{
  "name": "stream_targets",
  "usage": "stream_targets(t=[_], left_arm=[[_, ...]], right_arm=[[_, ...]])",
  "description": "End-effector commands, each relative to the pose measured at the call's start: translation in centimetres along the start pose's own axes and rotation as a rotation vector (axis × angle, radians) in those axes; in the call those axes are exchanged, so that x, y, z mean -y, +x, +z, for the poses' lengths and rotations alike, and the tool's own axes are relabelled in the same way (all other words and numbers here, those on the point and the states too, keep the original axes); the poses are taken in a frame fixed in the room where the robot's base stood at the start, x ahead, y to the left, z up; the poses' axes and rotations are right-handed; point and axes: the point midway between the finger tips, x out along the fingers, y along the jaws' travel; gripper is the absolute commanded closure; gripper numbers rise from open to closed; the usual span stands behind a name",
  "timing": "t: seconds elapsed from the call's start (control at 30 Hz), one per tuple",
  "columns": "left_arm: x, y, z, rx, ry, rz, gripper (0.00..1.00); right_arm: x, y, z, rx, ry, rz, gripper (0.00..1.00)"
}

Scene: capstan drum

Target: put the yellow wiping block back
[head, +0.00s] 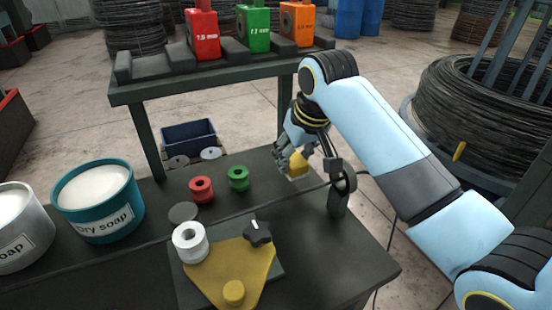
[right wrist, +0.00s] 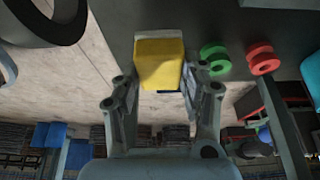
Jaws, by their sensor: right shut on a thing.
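The yellow wiping block (head: 298,165) is at the far right part of the dark bench, low over or on its top; I cannot tell which. My right gripper (head: 290,160) is shut on it, and its fingers partly cover it in the head view. In the right wrist view the block (right wrist: 158,62) sits between the fingertips of the gripper (right wrist: 160,85). My left gripper is not in view.
A ring-shaped wire guide (head: 343,183) stands close right of the block. A green spool (head: 239,178) and a red spool (head: 202,190) stand to its left. Nearer are a white drum (head: 190,240) on a yellow plate (head: 245,265) and a teal soap tub (head: 98,205).

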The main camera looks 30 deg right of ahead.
Motion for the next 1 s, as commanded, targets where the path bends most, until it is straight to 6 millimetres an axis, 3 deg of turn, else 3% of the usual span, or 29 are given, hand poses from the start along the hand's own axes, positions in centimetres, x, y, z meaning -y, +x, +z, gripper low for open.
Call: stream_targets(t=[0.23, 0.3, 0.4, 0.57, 0.8, 1.0], left_arm=[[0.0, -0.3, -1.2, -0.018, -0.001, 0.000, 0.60], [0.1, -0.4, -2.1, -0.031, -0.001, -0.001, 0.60], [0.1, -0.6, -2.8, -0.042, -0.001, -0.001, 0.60], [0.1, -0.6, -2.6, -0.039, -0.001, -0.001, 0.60], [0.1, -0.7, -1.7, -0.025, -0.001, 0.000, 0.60], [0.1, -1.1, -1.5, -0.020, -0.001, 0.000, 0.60]], right_arm=[[0.0, 5.5, 2.4, 0.003, -0.001, 0.001, 0.83], [0.0, 5.7, 0.5, -0.005, -0.001, 0.001, 0.83], [0.0, 6.3, -0.9, -0.003, -0.001, 0.001, 0.83], [0.0, 6.8, -1.9, -0.002, -0.001, 0.001, 0.83], [0.0, 8.2, -5.5, -0.002, 0.000, 0.000, 0.83], [0.0, 9.3, -4.9, -0.003, -0.001, 0.000, 0.83]])
